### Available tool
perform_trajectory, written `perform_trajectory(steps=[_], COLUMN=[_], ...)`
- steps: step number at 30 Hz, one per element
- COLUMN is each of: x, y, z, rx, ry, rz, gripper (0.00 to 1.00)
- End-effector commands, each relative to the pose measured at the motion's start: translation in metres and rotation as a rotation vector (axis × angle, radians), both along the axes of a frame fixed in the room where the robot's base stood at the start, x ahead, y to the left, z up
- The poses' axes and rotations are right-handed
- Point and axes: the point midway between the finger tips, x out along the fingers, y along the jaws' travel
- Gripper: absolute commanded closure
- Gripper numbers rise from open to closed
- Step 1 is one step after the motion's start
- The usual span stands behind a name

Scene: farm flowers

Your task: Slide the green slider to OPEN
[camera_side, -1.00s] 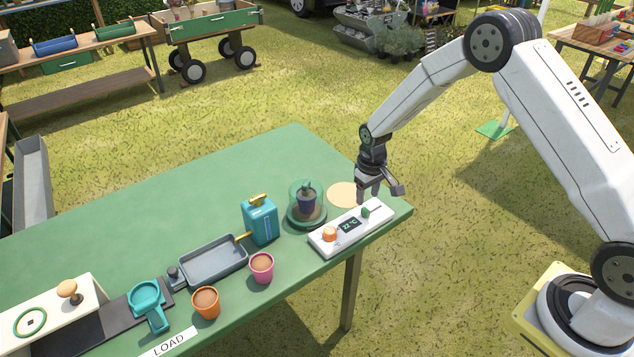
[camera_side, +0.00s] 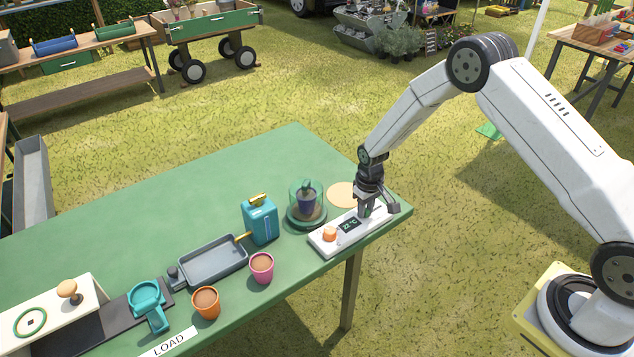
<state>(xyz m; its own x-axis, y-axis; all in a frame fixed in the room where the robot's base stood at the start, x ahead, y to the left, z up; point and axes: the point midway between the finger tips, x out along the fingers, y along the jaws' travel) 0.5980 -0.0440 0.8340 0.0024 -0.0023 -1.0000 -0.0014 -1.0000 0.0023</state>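The white control box (camera_side: 324,243) lies near the right corner of the green table. It has an orange knob (camera_side: 329,234) at its left end and a small dark display (camera_side: 349,225) reading 22 °C. The green slider (camera_side: 367,211) is at the box's right end, mostly hidden by my gripper. My gripper (camera_side: 372,213) points down at that end, with its fingers around or right beside the slider. I cannot tell whether they touch it or how far apart they are. No OPEN marking is readable.
Behind the box stand a potted plant under a clear dome (camera_side: 306,203) and a round tan disc (camera_side: 342,195). To the left are a teal can (camera_side: 260,220), a grey tray (camera_side: 213,262), a pink pot (camera_side: 261,268) and an orange pot (camera_side: 206,303). The table's back middle is clear.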

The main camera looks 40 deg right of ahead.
Motion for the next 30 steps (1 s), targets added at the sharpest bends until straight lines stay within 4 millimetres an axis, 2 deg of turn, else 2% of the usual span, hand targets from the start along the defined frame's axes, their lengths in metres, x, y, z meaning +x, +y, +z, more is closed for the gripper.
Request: perform_trajectory(steps=[1,2,3,30], x=[-0.0001,-0.0001,-0.0001,-0.0003], y=[0.0,0.0,0.0,0.0], z=[0.0001,0.0001,0.0001,0.0003], rx=[0.0,0.0,0.0,0.0], ry=[0.0,0.0,0.0,0.001], rz=[0.0,0.0,0.0,0.0], gripper=[0.86,0.95,1.0,1.0])
